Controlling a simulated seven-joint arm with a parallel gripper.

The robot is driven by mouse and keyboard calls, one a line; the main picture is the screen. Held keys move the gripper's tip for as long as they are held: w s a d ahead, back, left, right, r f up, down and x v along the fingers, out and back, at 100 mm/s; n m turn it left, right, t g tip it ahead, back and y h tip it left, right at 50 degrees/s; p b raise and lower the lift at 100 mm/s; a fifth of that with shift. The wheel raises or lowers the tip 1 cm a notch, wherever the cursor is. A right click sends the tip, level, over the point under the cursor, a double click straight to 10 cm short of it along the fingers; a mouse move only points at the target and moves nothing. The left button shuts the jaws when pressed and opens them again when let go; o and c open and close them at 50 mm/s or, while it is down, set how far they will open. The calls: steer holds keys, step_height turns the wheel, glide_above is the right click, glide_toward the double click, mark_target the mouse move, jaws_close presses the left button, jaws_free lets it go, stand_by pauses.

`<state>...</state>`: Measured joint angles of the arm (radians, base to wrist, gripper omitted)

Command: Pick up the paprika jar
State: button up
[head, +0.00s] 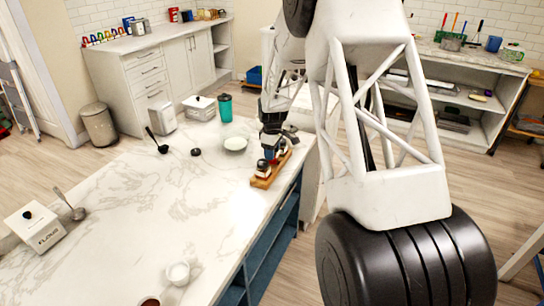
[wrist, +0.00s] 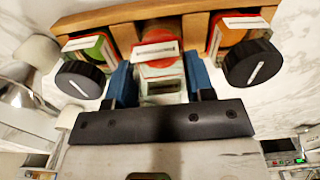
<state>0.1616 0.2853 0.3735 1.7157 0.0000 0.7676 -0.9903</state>
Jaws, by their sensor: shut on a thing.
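A wooden spice rack (wrist: 195,27) holds three jars in the wrist view; it also shows in the head view (head: 262,183) near the counter's right edge. The middle jar (wrist: 158,50) is red with a pale label too small to read, and it fits the paprika jar. My gripper (wrist: 158,82) has its blue fingers on either side of this jar and is shut on it. The jar is still at the rack. The left jar (wrist: 85,65) and the right jar (wrist: 245,55) have black lids. In the head view my gripper (head: 271,150) partly hides the jars.
A white plate (head: 235,143) and a teal cup (head: 225,107) stand on the marble counter (head: 130,210) behind and left of the rack. The counter's middle is clear.

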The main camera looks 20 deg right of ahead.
step_height(320, 180, up, 7)
steer(key=shift+r, duration=0.15)
